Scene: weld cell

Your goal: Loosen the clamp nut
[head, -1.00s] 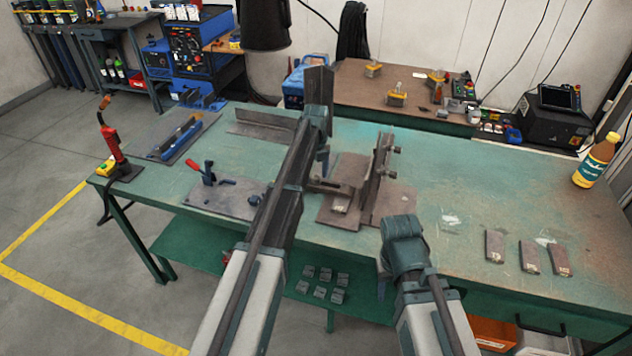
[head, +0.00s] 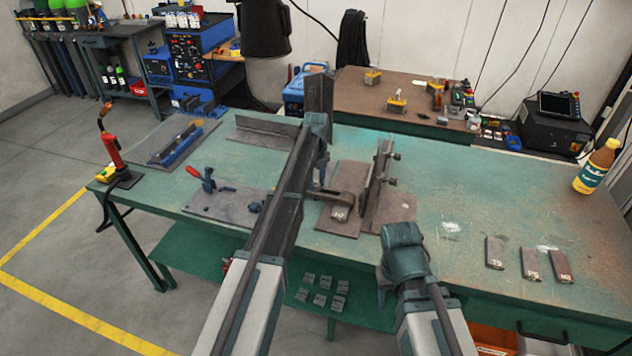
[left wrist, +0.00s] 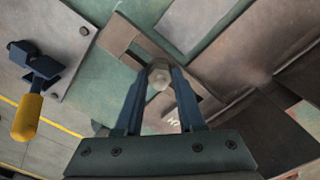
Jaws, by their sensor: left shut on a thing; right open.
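The clamp nut (left wrist: 160,76) is a pale metal hex nut on a brown clamp strap (left wrist: 122,38) in the left wrist view. My left gripper (left wrist: 160,80) is shut on it, with one blue-grey finger on each side. In the head view my left gripper (head: 322,173) points down at the strap (head: 346,198), and the nut is hidden there. The strap lies over a brown steel plate (head: 336,226) on the green table. My right gripper (head: 384,278) hangs low at the table's front edge, open and apart from the work; its fingertips are mostly hidden.
Upright brown plates (head: 378,175) with bolts stand just right of the clamp. A plate with a red-handled toggle clamp (head: 208,182) lies left. Several dark tagged blocks (head: 529,263) and a bottle (head: 596,166) are on the right. The table between is clear.

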